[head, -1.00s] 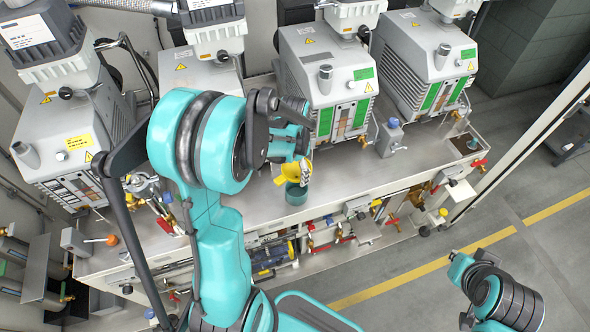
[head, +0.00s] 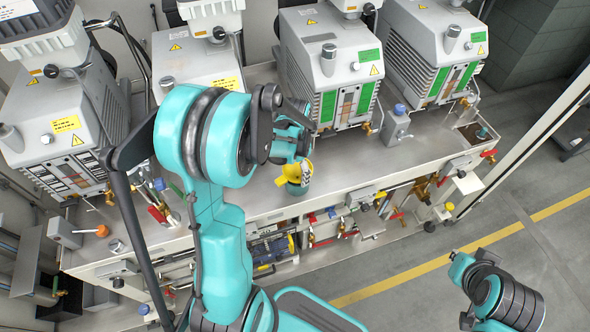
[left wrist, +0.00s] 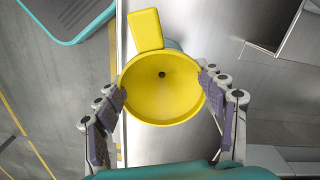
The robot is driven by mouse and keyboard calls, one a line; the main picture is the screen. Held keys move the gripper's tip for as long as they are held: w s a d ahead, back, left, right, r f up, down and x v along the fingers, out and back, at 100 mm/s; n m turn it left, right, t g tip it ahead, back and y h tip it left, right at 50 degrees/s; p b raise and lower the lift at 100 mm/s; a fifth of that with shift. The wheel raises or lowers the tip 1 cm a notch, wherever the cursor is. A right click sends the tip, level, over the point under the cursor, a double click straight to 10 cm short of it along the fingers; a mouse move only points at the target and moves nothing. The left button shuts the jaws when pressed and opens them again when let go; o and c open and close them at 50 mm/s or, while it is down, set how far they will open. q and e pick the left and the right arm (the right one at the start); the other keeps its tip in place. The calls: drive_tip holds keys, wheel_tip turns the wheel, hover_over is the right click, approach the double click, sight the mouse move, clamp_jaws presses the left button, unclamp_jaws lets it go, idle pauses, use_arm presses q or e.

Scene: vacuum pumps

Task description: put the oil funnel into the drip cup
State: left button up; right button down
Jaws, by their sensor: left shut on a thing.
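The yellow oil funnel (left wrist: 160,88) is seen from above in the left wrist view, with its round mouth facing the camera and a tab at its upper edge. My left gripper (left wrist: 164,92) is shut on it, one finger pad on each side of the rim. In the head view the funnel (head: 291,172) is at the end of my left arm, directly above the teal drip cup (head: 297,190) on the steel bench. Whether the spout is inside the cup cannot be told; the funnel hides it.
Several grey vacuum pumps (head: 325,60) stand along the back of the steel bench (head: 240,200). A small grey block with a blue knob (head: 397,122) stands right of the cup. Valves and pipes line the bench front. The bench around the cup is clear.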

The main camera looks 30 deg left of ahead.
use_arm(q)
drive_tip(key=shift+f, duration=0.4)
drive_tip(key=shift+f+b, duration=0.55)
drive_tip(key=shift+b, duration=0.15)
drive_tip(key=o, duration=1.1)
wheel_tip(320, 180, up, 12)
drive_tip(key=shift+r, duration=0.1)
idle(0.5)
wheel_tip(320, 180, up, 12)
drive_tip(key=p, duration=1)
drive_tip(key=shift+w, duration=0.1)
